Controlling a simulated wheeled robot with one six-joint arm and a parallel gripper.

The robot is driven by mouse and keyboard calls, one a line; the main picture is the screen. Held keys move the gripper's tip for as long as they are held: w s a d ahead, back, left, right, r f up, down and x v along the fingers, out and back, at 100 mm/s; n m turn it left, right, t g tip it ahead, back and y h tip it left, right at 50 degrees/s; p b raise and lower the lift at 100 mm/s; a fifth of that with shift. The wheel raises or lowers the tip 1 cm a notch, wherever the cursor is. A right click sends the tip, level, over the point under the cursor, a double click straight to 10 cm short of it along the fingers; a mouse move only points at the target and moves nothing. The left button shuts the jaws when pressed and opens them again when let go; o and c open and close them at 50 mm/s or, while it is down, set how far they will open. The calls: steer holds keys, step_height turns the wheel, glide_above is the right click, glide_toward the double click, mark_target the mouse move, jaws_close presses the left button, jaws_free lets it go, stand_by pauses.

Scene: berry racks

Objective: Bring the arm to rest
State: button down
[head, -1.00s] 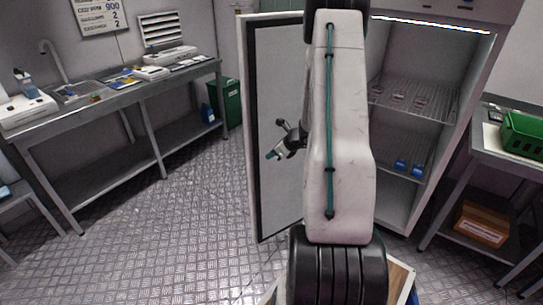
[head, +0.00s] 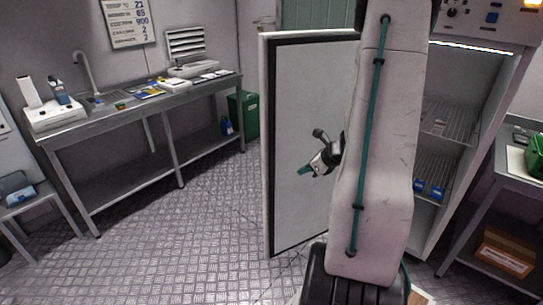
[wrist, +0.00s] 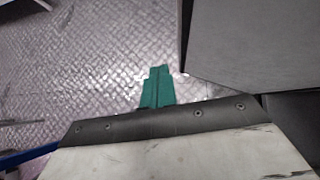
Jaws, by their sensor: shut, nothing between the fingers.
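In the wrist view the closed green fingers (wrist: 157,87) point out over the metal floor (wrist: 90,60), apart from any object. My arm link hides part of the door and of the cabinet interior.
The cabinet (head: 480,60) stands open at right, with wire shelves and blue items (head: 428,189) inside. A steel bench (head: 110,118) with a sink runs along the left wall.

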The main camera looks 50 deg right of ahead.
steer(key=s+a+r+n+g+y, duration=0.25)
steer(key=a+r+n, duration=0.25)
steer(key=a+n, duration=0.5)
steer(key=s+a+r+n+g+y, duration=0.2)
steer(key=a+r+n+g, duration=0.2)
steer(key=a+r+n, duration=0.5)
steer(key=s+a+r+n+h, duration=0.3)
steer(key=s+a+n, duration=0.3)
steer(key=a, duration=0.3)
steer(key=s+a+r+n+h, duration=0.3)
steer(key=s+a+r+n, duration=0.3)
steer(key=a+n, duration=0.2)
steer(key=shift+a+r+n+g, duration=0.2)
steer(key=shift+a+n+g, duration=0.2)
steer(key=shift+a+g, duration=0.1)
